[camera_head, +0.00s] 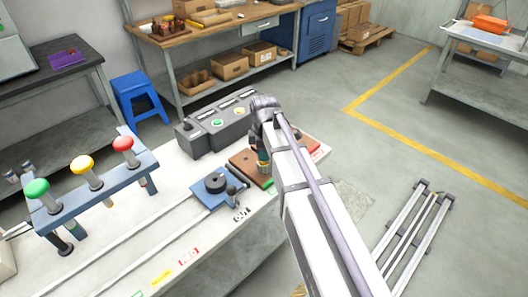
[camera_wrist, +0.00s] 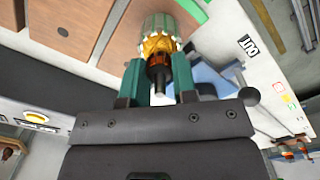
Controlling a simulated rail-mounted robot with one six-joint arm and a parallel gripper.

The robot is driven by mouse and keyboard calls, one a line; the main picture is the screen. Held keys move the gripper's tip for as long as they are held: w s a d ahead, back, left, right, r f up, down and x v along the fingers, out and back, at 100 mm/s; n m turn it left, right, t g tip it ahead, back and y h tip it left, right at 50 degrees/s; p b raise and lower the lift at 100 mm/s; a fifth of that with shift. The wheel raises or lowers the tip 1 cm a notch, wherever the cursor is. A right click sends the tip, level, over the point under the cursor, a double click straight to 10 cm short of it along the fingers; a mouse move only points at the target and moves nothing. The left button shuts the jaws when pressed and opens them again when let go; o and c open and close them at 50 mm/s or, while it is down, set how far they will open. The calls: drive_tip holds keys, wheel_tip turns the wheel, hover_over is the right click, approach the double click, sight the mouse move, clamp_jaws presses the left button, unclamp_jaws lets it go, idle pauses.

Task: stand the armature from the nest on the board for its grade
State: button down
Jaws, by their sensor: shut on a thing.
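The armature (camera_wrist: 158,35) is held between the teal fingers of my gripper (camera_wrist: 159,78). It shows a ribbed, pale green core, copper-coloured windings and a dark shaft toward the palm. In the head view my gripper (camera_head: 263,158) points down over the brown board (camera_head: 241,164). The board (camera_wrist: 95,22) also fills the upper left of the wrist view, with dividing lines and a dark hole. I cannot tell whether the armature touches the board. The nest (camera_head: 214,184) seems to be the black round fixture on a blue plate, left of the board.
A grey control box (camera_head: 222,122) with lit buttons stands behind the board. A blue rack (camera_head: 95,185) with green, yellow and red knobs stands at the left. Rails (camera_head: 150,240) run along the bench. My arm hides part of the board's right side.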

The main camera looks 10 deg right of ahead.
idle(0.3)
drive_tip(key=c, duration=0.8)
unclamp_jaws()
wheel_tip(320, 180, up, 11)
drive_tip(key=p, duration=1)
drive_tip(key=shift+f+p, duration=0.15)
drive_tip(key=shift+p, duration=0.15)
wheel_tip(320, 180, up, 11)
drive_tip(key=p, duration=1)
drive_tip(key=shift+f+p, duration=0.1)
drive_tip(key=shift+p, duration=0.3)
